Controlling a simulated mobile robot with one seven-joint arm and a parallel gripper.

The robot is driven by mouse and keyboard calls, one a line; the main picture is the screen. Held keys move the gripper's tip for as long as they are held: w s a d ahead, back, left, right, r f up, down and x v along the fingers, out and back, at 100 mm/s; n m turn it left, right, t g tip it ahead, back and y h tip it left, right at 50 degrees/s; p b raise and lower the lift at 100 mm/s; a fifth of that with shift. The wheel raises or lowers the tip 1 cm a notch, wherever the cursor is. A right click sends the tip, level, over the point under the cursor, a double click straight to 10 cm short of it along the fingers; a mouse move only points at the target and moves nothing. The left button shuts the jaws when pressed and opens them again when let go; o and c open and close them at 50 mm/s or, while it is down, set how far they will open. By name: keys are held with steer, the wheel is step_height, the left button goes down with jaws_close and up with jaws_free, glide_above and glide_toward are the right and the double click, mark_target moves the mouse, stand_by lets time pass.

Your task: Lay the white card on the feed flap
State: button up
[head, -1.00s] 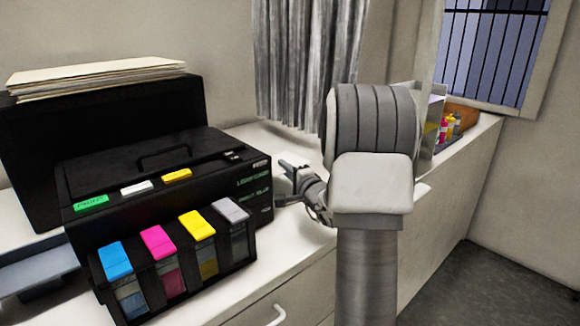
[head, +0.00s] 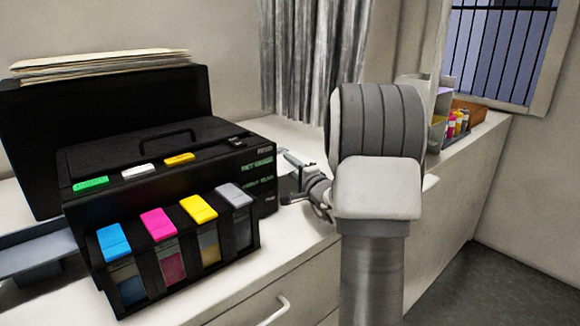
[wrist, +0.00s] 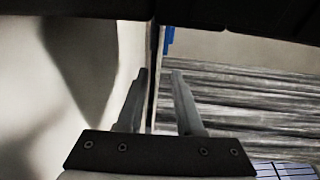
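A black printer (head: 160,160) stands on the counter in the head view, with a taller black panel (head: 40,135) behind it. I cannot tell which part is the feed flap. I cannot clearly pick out a white card; a small white tab (head: 138,171) lies on the printer's top between a green and a yellow one. My gripper (head: 288,160) is low beside the printer's right side, partly hidden by my arm. In the wrist view my gripper's (wrist: 158,75) two fingers stand apart. A thin upright edge shows between them, and I cannot tell whether it is near or far.
Cream sheets (head: 100,65) lie on top of the rear panel. Ink tanks with blue, magenta, yellow and grey lids line the printer's front. A grey tray (head: 35,250) is at the left. A curtain (head: 310,60) hangs behind. Small bottles (head: 457,123) stand far right.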

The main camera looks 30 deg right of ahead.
steer(key=s, duration=0.5)
steer(key=s+a, duration=0.1)
steer(key=s, duration=0.5)
steer(key=s+b, duration=0.1)
steer(key=s, duration=0.5)
steer(key=shift+s+a, duration=0.15)
steer(key=shift+a, duration=0.2)
